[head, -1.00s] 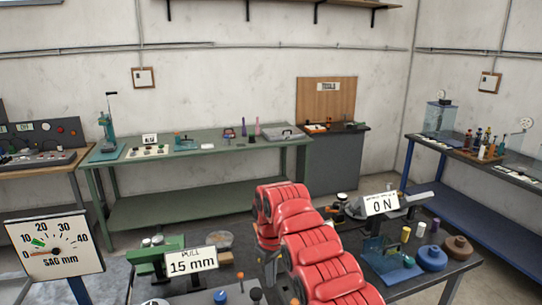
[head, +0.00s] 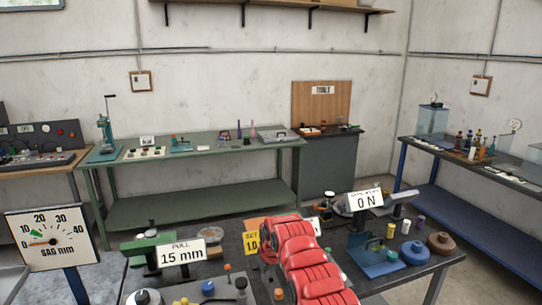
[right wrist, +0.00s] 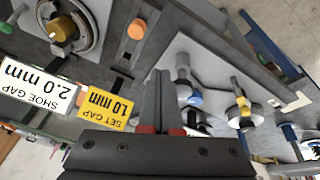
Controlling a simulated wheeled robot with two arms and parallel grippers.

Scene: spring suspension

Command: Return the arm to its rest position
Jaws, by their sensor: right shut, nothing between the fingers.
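My red right arm (head: 306,262) reaches in from the bottom of the head view over the near workbench. Its gripper is mostly hidden behind the arm in that view. In the right wrist view, the right gripper (right wrist: 160,75) has its dark fingers together with nothing between them. It is above the bench fixtures and seems to touch none of them, though its height is hard to judge. My left arm and gripper are not in view.
The near bench holds a "PULL 15 mm" sign (head: 181,253), a "0 N" sign (head: 366,200), a yellow gap sign (right wrist: 107,103), a blue tray (head: 375,262) and several knobs. A sag dial (head: 54,240) stands at left. A green bench (head: 190,210) is behind; floor lies between.

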